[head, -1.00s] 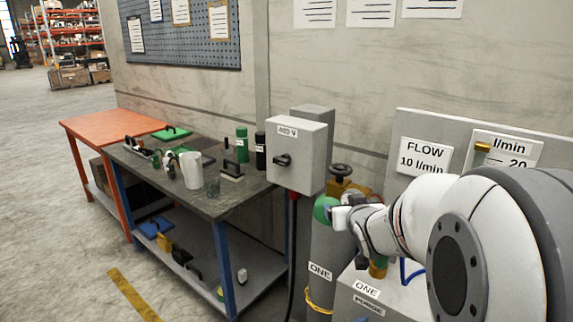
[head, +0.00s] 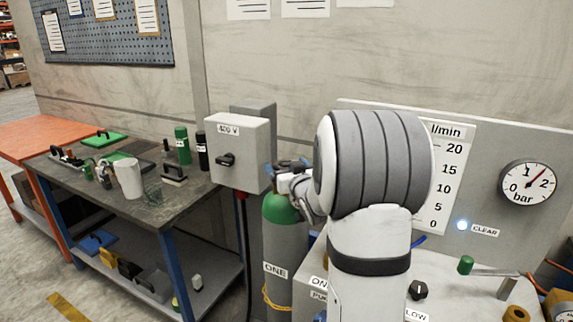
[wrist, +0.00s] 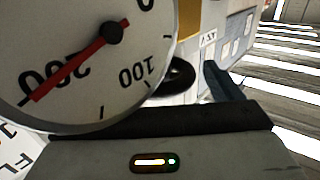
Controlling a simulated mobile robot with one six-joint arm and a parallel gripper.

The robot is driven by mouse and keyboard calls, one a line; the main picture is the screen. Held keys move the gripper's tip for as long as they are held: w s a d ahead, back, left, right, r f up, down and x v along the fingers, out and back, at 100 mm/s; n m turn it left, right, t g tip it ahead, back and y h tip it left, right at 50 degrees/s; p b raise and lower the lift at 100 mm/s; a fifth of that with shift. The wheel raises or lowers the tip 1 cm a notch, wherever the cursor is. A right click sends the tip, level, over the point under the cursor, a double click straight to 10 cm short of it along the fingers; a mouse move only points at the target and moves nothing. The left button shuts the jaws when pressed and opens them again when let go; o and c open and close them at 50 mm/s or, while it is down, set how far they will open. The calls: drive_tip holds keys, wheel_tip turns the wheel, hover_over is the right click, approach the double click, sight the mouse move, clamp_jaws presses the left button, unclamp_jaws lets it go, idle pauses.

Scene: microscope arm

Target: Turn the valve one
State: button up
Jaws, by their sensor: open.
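The gas cylinder labelled ONE (head: 286,240) stands upright beside the bench, grey with a green top. Its dark valve handwheel (head: 290,165) is partly hidden by my gripper (head: 286,168), whose blue fingers are open at the cylinder's top. In the wrist view the black handwheel (wrist: 178,76) shows partly behind a round gauge, beside one dark blue finger (wrist: 226,84). The gauge hides the other finger. I cannot tell whether the fingers touch the wheel. The white gauge (wrist: 82,62) has a red needle near 200.
A grey 400 V box (head: 238,150) hangs just left of the cylinder. The workbench (head: 150,205) holds bottles and tools. At right are a flow panel (head: 450,180), a bar gauge (head: 527,188) and a green-handled lever (head: 466,265).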

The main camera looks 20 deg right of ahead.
drive_tip(key=shift+w, duration=0.3)
drive_tip(key=c, duration=0.9)
drive_tip(key=shift+a, duration=0.1)
drive_tip(key=shift+c, duration=0.5)
drive_tip(key=shift+f+h+b, duration=0.15)
drive_tip(key=shift+h+b, duration=0.15)
drive_tip(key=shift+b, duration=0.15)
